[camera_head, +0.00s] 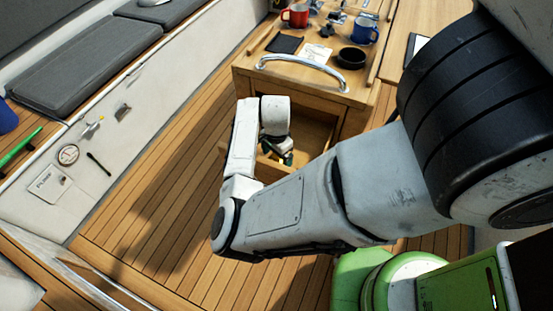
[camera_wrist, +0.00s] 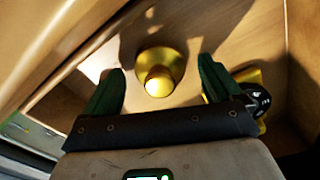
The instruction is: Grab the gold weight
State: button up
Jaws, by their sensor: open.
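The gold weight (camera_wrist: 160,72) shows in the wrist view as a round, shiny gold piece with a wide base and a knob. It stands on the wooden floor of an open compartment (camera_head: 312,130) in the cabinet. My gripper (camera_wrist: 162,80) is open, with one green finger on each side of the weight in the picture. I see no contact between the fingers and the weight. In the head view my gripper (camera_head: 287,158) is at the compartment, mostly hidden by my wrist, and the weight is hidden there.
A black and yellow object (camera_wrist: 257,98) lies just right of the right finger, partly hidden. Wooden walls enclose the compartment closely.

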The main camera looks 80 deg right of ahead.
jog(key=c, duration=1.4)
jog(key=shift+c, duration=0.2)
